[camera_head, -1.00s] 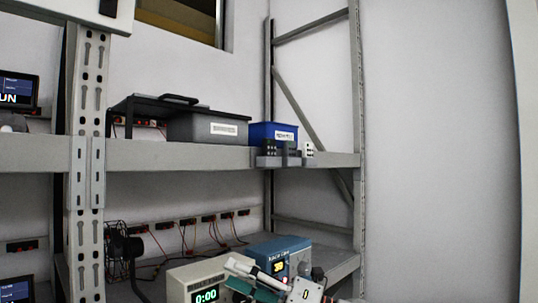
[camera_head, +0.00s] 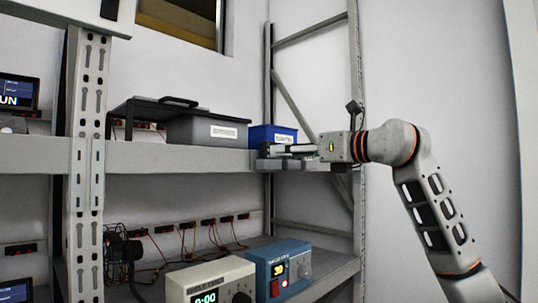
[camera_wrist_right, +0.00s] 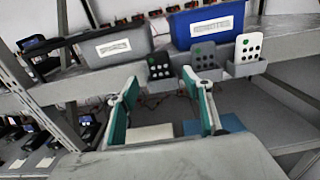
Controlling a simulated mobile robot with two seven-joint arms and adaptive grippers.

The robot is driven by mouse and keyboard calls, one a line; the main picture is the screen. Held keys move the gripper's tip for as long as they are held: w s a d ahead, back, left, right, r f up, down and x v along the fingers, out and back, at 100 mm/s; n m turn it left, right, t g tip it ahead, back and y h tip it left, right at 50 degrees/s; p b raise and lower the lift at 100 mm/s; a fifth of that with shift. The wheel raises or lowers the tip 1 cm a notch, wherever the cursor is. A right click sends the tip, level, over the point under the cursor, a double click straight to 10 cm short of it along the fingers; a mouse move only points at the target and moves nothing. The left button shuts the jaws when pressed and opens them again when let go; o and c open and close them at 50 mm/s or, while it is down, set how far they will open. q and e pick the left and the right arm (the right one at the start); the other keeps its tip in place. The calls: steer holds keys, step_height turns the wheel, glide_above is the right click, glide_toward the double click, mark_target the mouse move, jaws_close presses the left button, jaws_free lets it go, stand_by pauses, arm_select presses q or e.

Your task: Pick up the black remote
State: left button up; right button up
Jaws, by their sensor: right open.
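The black remote (camera_wrist_right: 160,67) stands upright in a small grey holder on the shelf's front edge, leftmost of three remotes in the right wrist view. A grey remote (camera_wrist_right: 204,54) and a white remote (camera_wrist_right: 248,47) stand in holders to its right. My right gripper (camera_wrist_right: 161,82) is open, its teal-padded fingers pointing at the holders. The black remote shows between the fingertips in that view; I cannot tell the remaining distance. In the head view my right gripper (camera_head: 287,150) is in front of the holders and hides the remotes. My left gripper is not in view.
A grey bin (camera_head: 207,130) and a blue bin (camera_head: 270,136) sit on the shelf (camera_head: 180,157) behind the holders. Below, a cream timer box (camera_head: 210,280) and a blue instrument (camera_head: 278,265) stand on the lower shelf. A rack upright (camera_head: 356,90) stands to the right.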

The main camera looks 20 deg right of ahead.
mark_target(273, 159)
steer(key=p+x, duration=0.1)
steer(key=x, duration=0.5)
steer(key=shift+w+a+r+p, duration=0.1)
steer(key=shift+p, duration=0.3)
steer(key=c, duration=1.2)
